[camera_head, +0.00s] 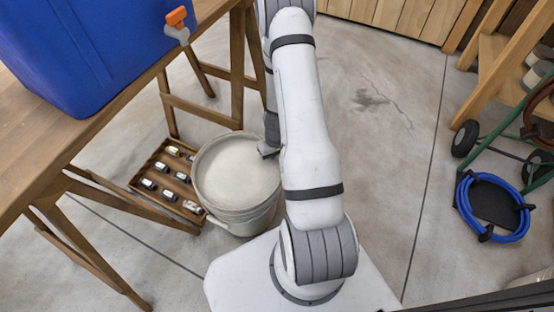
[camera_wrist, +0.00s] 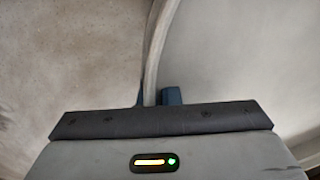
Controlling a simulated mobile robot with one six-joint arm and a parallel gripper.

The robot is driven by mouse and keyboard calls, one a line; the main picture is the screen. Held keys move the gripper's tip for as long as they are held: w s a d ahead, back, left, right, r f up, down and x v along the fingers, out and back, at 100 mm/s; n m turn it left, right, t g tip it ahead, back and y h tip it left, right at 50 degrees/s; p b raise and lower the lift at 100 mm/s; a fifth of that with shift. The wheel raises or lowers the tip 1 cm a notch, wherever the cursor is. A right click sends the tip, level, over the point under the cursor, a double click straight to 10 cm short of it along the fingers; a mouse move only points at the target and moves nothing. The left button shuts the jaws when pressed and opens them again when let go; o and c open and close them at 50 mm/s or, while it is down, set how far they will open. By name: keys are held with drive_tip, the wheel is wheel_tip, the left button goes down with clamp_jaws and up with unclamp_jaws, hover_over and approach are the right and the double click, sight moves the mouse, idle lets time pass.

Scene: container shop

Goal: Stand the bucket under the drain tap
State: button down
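The bucket (camera_head: 240,217) is pale grey, round and upright, with its open top facing me. It is beside the table, to the lower right of the tap in the head view. The drain tap (camera_head: 178,32), pale with an orange lever, sticks out from the blue container (camera_head: 85,50) on the table. My gripper (camera_head: 268,149) is at the bucket's right rim. In the wrist view the rim (camera_wrist: 156,55) runs between the two dark fingers (camera_wrist: 160,97), which look closed on it. The fingertips are partly hidden. I cannot tell whether the bucket touches the floor.
A wooden crate (camera_head: 137,183) with several small bottles stands on the floor directly left of the bucket, partly behind it. The wooden table (camera_head: 45,155) has slanted legs near it. The floor to the right is clear up to a cart with a blue hose (camera_head: 520,232).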

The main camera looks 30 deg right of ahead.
drive_tip(key=shift+f, duration=0.15)
drive_tip(key=c, duration=1.6)
unclamp_jaws()
drive_tip(key=shift+c, duration=0.2)
